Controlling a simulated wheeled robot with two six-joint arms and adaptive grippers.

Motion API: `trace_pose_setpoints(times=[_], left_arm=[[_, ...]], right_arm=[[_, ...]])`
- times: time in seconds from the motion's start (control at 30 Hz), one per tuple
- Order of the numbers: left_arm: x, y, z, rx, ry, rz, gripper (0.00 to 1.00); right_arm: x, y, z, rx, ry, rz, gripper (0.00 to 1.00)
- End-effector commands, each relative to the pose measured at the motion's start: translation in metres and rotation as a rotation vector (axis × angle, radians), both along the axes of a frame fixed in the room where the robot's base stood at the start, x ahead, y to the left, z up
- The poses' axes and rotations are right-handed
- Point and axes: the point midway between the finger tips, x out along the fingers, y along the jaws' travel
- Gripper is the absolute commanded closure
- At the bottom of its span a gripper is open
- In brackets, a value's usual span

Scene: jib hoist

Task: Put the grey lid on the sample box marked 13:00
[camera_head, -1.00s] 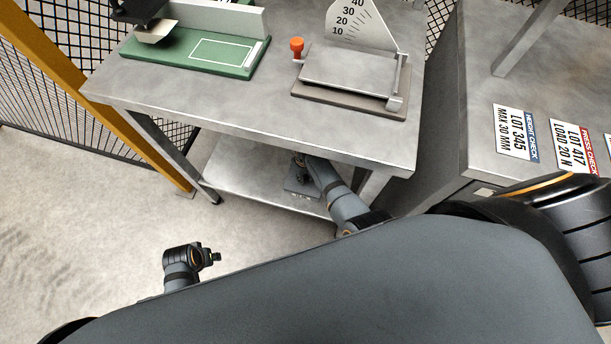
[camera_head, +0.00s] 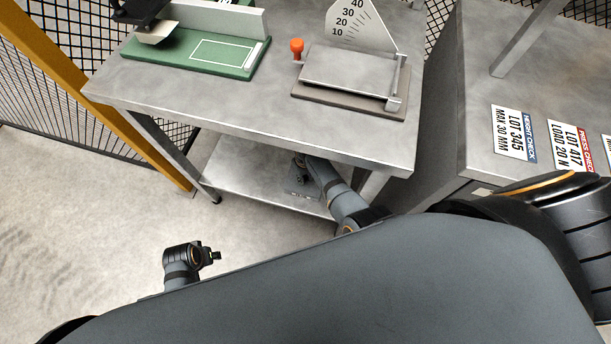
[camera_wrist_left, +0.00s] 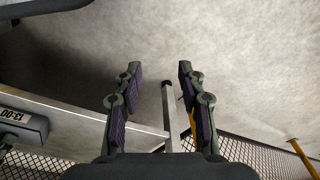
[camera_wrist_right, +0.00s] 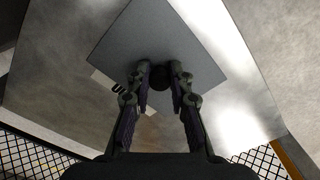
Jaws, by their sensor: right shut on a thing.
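The grey lid (camera_wrist_right: 165,35) is a flat square plate with a dark knob (camera_wrist_right: 160,78), seen in the right wrist view. My right gripper (camera_wrist_right: 161,85) is shut on the knob. In the head view, my right gripper (camera_head: 300,168) reaches under the table, with the lid (camera_head: 300,190) at the lower shelf. The sample box (camera_wrist_left: 30,130) shows its 13:00 label at the left of the left wrist view. Part of a label (camera_wrist_right: 118,88) shows beside the lid's edge. I cannot tell whether lid and box touch. My left gripper (camera_wrist_left: 157,75) is open and empty, away from the shelf.
The table (camera_head: 250,115) above the lower shelf (camera_head: 240,180) carries a green-based device (camera_head: 185,55) and a plate with a scale (camera_head: 345,75). A table leg (camera_head: 175,160) stands left of my right arm. The floor at left is clear.

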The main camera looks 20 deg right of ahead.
Motion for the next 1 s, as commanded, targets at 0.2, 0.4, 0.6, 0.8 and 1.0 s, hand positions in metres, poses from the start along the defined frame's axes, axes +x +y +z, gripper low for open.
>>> trace_pose_setpoints(times=[0.2,0.4,0.6,0.8,1.0], left_arm=[[0.000,0.000,0.000,0.000,0.000,0.000,0.60],[0.000,0.000,0.000,0.000,0.000,0.000,0.60],[0.000,0.000,0.000,0.000,0.000,0.000,0.60],[-0.001,0.001,-0.005,0.002,0.001,0.000,0.60],[-0.005,0.004,-0.021,0.007,-0.001,0.002,0.60]], right_arm=[[0.000,0.000,0.000,0.000,0.000,0.000,1.00],[0.000,0.000,0.000,0.000,0.000,0.000,0.57],[0.000,0.000,0.000,0.000,0.000,0.000,0.53],[0.000,0.000,0.000,0.000,0.000,0.000,0.53],[0.000,0.000,0.000,0.000,0.000,0.000,0.53]])
